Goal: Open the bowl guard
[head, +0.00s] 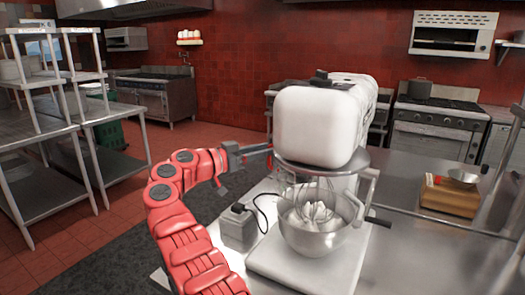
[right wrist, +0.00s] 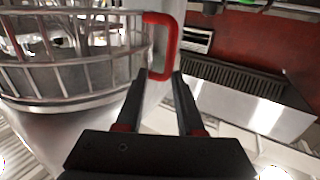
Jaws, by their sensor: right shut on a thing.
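A large white stand mixer (head: 322,122) stands on the steel counter, with a whisk (head: 318,192) hanging into its steel bowl (head: 312,236). The wire bowl guard (right wrist: 80,75) fills the left of the right wrist view, its bars above the bowl's metal side. Its red handle (right wrist: 165,75) stands upright at the guard's edge. My right gripper (right wrist: 159,76) is shut on this handle, one finger on each side. In the head view my red right arm reaches to the mixer's left side, where the gripper (head: 266,153) is small and partly hidden. My left gripper is not in view.
A grey box with a cable (head: 238,228) stands left of the bowl, close to my right arm. A wooden scale (head: 449,199) with a small bowl sits at the right. A stove (head: 440,125) stands behind. Steel shelves (head: 40,165) are at the left.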

